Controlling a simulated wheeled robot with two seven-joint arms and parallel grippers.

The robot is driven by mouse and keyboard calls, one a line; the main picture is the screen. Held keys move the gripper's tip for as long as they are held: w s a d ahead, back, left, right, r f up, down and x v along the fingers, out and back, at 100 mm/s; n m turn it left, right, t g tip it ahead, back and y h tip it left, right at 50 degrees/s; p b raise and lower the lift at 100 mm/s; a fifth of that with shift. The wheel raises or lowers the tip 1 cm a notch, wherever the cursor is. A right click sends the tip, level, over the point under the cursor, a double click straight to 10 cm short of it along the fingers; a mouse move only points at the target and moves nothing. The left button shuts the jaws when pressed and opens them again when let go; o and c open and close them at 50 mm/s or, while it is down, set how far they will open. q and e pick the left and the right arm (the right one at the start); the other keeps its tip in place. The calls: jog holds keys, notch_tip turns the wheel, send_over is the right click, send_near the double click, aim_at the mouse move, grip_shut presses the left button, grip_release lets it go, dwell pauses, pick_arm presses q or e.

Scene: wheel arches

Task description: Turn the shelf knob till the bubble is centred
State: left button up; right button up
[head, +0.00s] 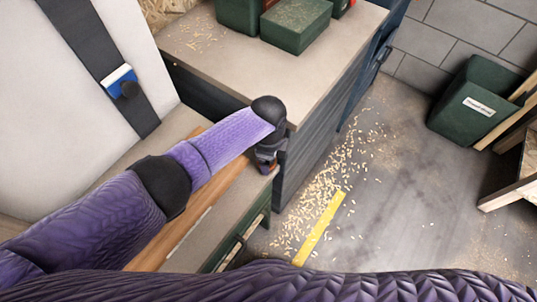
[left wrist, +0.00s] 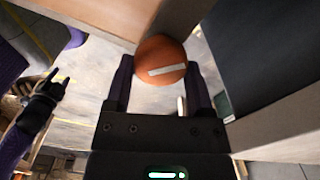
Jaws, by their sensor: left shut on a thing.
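An orange round knob (left wrist: 160,52) with a white line mark shows in the left wrist view, between the two dark fingers of my left gripper. The white mark lies nearly level, tilted slightly up to the right. My left gripper (head: 267,165) is shut on the knob at the far front corner of the beige shelf (head: 238,207). In the head view my gripper hides the knob. No bubble can be made out in either view. My right gripper (left wrist: 57,83) shows at the left of the left wrist view, away from the knob, with its fingers apart.
A grey cabinet with a beige top (head: 285,75) stands close beyond my left gripper, with green bins (head: 297,27) on it. A dark green bin (head: 472,105) stands on the floor at right. Wood chips and a yellow strip (head: 320,228) lie on the floor.

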jog(key=shift+a, duration=0.25)
pick_arm(q)
jog(key=o, duration=1.2)
notch_tip(320, 180, up, 10)
jog(key=p, duration=0.5)
pick_arm(e)
jog(key=r, duration=0.3)
jog(key=w+r, duration=0.1)
jog(key=r, duration=0.1)
jog(key=shift+a, duration=0.3)
